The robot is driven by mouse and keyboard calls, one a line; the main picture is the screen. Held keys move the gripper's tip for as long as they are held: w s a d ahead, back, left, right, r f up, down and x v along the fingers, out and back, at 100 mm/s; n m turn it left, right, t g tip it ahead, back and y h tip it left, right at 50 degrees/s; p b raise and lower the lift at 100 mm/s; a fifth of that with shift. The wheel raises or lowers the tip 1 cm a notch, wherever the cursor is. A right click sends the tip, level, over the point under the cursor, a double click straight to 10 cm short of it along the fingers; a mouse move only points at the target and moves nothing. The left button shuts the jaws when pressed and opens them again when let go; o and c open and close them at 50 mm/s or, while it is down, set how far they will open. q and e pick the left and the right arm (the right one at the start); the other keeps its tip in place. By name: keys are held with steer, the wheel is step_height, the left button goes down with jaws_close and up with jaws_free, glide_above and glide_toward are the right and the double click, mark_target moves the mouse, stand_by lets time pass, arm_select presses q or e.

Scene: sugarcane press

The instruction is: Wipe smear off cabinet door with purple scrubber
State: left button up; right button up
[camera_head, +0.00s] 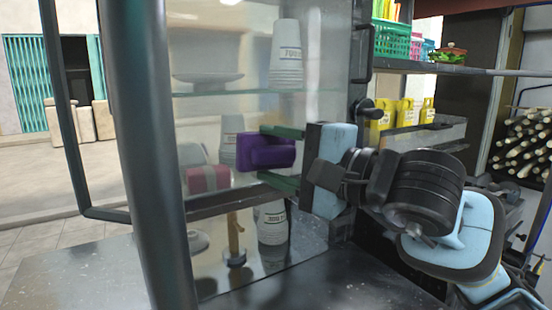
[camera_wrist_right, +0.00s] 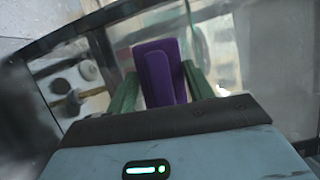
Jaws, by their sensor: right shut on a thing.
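The purple scrubber (camera_head: 264,153) is held between the green fingers of my right gripper (camera_head: 280,154), in front of the glass cabinet door (camera_head: 235,110). In the right wrist view the scrubber (camera_wrist_right: 162,75) sits upright between the two green fingers (camera_wrist_right: 160,92), its far end toward the glass. I cannot tell whether it touches the glass. A pale, blurred whitish patch on the glass (camera_head: 311,50) shows near the upper right of the door; I cannot tell whether it is smear or reflection. My left gripper is not in view.
Stacked paper cups (camera_head: 287,55) and a plate (camera_head: 207,77) stand behind the glass. A dark post (camera_head: 148,150) stands at the left. Yellow packs (camera_head: 404,112) and a green basket (camera_head: 392,41) sit on shelves to the right. A dark metal counter (camera_head: 325,278) lies below.

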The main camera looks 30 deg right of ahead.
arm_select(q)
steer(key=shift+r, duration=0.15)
arm_select(e)
steer(key=shift+w+d, duration=0.1)
steer(key=shift+w, duration=2.65)
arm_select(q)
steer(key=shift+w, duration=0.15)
arm_select(e)
steer(key=shift+w, duration=0.35)
steer(key=shift+w, duration=0.65)
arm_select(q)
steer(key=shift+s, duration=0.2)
arm_select(e)
steer(key=shift+d, duration=0.1)
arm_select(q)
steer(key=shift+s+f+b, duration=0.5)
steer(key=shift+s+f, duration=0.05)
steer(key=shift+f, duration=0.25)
arm_select(e)
steer(key=shift+s+d, duration=0.15)
steer(key=shift+d, duration=1.8)
